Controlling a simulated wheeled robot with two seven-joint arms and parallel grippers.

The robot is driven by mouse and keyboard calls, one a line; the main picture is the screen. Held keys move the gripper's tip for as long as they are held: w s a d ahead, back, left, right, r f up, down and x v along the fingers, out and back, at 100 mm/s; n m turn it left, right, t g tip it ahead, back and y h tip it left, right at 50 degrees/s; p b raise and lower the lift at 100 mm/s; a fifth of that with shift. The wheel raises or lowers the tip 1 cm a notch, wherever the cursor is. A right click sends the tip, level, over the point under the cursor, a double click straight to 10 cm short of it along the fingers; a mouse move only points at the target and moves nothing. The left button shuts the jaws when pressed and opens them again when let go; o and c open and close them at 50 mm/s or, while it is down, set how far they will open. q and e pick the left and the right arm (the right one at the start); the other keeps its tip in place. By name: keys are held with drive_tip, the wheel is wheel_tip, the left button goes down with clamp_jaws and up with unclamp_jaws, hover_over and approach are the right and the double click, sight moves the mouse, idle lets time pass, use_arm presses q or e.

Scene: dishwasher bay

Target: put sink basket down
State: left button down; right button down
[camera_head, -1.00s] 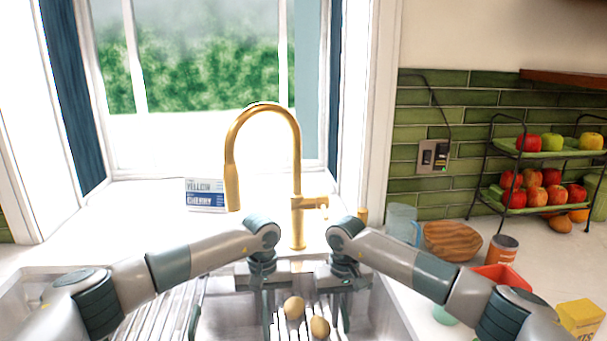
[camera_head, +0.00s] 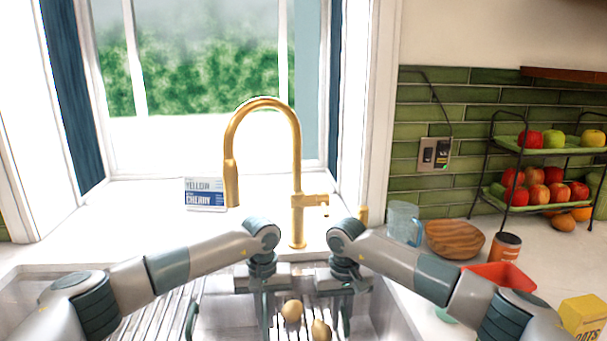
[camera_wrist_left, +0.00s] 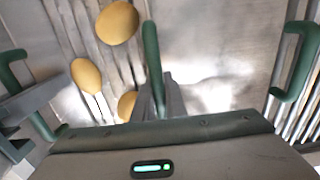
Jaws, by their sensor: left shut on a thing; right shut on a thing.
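The sink basket (camera_head: 278,322) is a slatted metal rack with green handles, in the sink at the bottom of the head view. Round tan potatoes (camera_head: 292,311) lie on its slats. My left gripper (camera_head: 262,290) is shut on its left handle (camera_wrist_left: 153,60), and the potatoes show beside this handle in the left wrist view. My right gripper (camera_head: 345,290) is shut on the opposite handle. The grippers and the picture's lower edge hide part of the basket. I cannot tell whether it touches the sink floor.
Another slatted rack (camera_head: 150,322) with a green handle (camera_head: 192,318) is at the sink's left. A gold faucet (camera_head: 297,215) stands behind the sink. To the right are a glass pitcher (camera_head: 403,222), wooden bowl (camera_head: 455,240), orange jar (camera_head: 504,247), red container (camera_head: 498,275) and yellow box (camera_head: 582,317).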

sight(264, 305)
use_arm(q)
drive_tip(key=shift+a+r, duration=0.1)
drive_tip(key=shift+r, duration=0.15)
use_arm(e)
drive_tip(key=shift+d+r, duration=0.15)
drive_tip(key=shift+r, duration=0.1)
